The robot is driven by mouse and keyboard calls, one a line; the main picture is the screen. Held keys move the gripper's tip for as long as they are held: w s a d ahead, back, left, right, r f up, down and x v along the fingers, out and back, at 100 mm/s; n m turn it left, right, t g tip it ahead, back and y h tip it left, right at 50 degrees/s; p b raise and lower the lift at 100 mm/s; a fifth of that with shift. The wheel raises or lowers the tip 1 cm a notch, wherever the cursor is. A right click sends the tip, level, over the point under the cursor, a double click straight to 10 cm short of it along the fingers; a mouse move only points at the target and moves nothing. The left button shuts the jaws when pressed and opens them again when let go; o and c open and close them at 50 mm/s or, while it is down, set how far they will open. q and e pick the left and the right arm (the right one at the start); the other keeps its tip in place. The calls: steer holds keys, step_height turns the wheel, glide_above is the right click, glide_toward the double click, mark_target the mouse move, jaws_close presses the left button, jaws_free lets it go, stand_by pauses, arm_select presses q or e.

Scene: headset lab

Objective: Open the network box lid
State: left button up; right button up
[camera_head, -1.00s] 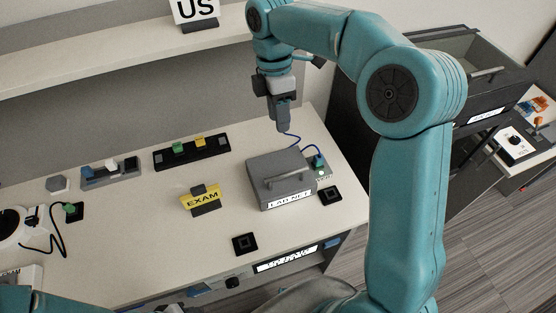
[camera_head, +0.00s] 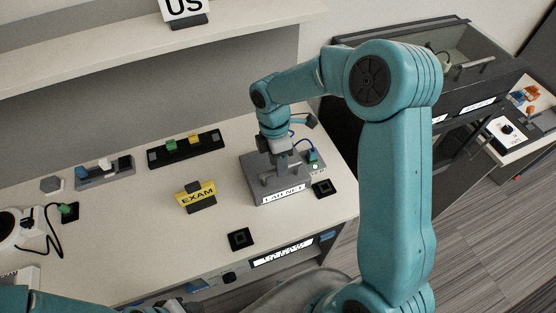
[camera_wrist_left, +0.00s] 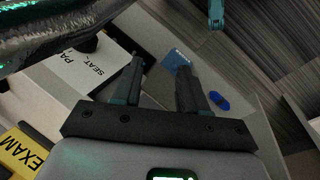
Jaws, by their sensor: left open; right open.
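The network box (camera_head: 262,189) is a grey box with a white label on its front. It stands toward the right end of the desk. Its lid looks closed, and the lid handle is partly hidden by my gripper. My right gripper (camera_head: 284,173) points down at the top of the box, right at the handle; I cannot tell whether it touches. It is open. My left gripper (camera_wrist_left: 158,85) shows in the left wrist view, open with nothing between its fingers. In the head view only part of my left arm shows at the bottom left.
A yellow EXAM sign (camera_head: 187,200) stands left of the box. A black rack (camera_head: 187,149) with green and yellow blocks lies behind it. A green plug (camera_head: 311,155) with a blue cable is at the box's right. Black square pads (camera_head: 240,239) lie on the desk (camera_head: 130,240).

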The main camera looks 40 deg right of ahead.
arm_select(q)
steer(key=shift+s, duration=0.15)
arm_select(e)
steer(key=shift+s, duration=0.15)
jaws_close()
arm_select(q)
steer(key=shift+r, duration=0.1)
